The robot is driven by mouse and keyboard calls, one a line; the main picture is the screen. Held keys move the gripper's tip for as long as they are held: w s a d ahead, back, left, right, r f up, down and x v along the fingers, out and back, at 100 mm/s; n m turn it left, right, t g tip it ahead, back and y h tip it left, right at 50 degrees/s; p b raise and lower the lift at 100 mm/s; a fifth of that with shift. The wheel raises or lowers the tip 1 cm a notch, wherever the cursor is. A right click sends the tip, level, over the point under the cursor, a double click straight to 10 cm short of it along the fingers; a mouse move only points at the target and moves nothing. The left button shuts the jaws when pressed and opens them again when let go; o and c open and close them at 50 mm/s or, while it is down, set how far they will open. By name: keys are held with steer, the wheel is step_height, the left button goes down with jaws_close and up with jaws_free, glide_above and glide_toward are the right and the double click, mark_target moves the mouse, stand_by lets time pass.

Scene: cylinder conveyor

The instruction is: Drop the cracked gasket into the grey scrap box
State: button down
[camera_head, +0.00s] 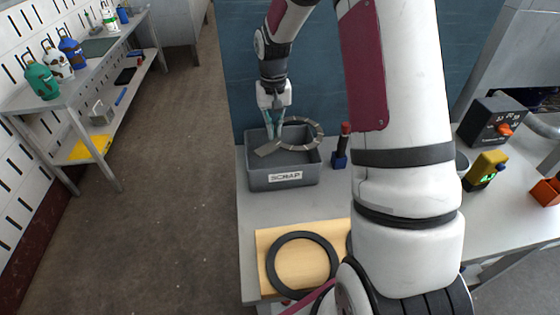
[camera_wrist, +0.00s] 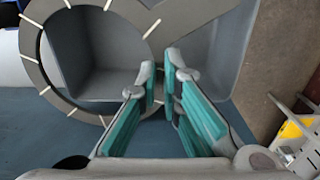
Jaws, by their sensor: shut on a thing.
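The cracked gasket (camera_head: 319,131) is a grey ring with pale radial lines and a straight tail sticking out to the left. My gripper (camera_head: 274,136) points down and is shut on the gasket, over the scrap box. In the wrist view the gasket (camera_wrist: 38,72) crosses in front of the fingers (camera_wrist: 160,85), and its far part is out of frame. The grey scrap box (camera_head: 258,182), labelled SCRAP, stands open on the table below the gasket. Its inside shows in the wrist view (camera_wrist: 110,55) through the ring.
A dark intact ring (camera_head: 270,263) lies on a wooden board (camera_head: 262,240) in front. A red and blue tool (camera_head: 341,150) stands right of the box. A yellow device (camera_head: 486,167) and dark control box (camera_head: 490,120) are farther right. A blue panel rises behind.

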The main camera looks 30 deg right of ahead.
steer(key=c, duration=1.7)
jaws_free()
step_height(320, 180, up, 12)
